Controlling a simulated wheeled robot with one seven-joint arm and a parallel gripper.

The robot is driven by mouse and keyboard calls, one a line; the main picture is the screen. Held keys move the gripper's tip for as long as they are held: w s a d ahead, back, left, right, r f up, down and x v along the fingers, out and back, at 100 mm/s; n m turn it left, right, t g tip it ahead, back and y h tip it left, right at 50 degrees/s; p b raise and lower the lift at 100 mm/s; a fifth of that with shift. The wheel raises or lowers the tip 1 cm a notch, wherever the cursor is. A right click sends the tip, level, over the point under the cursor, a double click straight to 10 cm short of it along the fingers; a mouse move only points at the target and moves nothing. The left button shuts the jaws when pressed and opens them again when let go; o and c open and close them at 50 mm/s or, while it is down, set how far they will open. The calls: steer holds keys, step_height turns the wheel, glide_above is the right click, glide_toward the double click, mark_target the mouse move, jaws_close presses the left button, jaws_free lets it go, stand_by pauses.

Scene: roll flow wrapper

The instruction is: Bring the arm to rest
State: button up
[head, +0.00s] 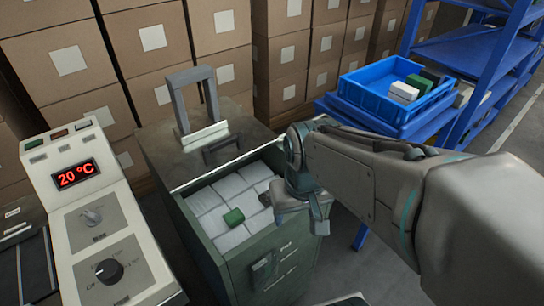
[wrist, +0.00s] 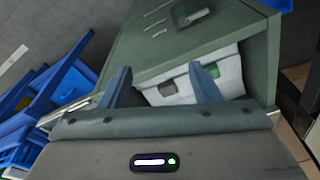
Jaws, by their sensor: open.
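My arm reaches in from the right in the head view, and my gripper (head: 300,208) hangs over the right side of an open green cabinet. In the wrist view my gripper (wrist: 160,72) shows two blue-grey fingers spread apart with nothing held between them. Past the fingers lie white packs (wrist: 227,77) in the cabinet. I cannot tell whether the fingers touch anything.
The green cabinet (head: 270,258) has raised walls and a grey upright frame (head: 182,100) behind. A control panel (head: 103,230) reading 20 °C stands at left. A blue crate (head: 372,98) holding small blocks sits at back right, near blue shelving (head: 470,52). Cartons (head: 150,60) line the back.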

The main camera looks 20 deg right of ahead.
steer(key=shift+r, duration=0.1)
step_height(320, 180, up, 16)
steer(key=t+p, duration=0.1)
steer(key=p, duration=1.3)
steer(key=shift+a, duration=0.2)
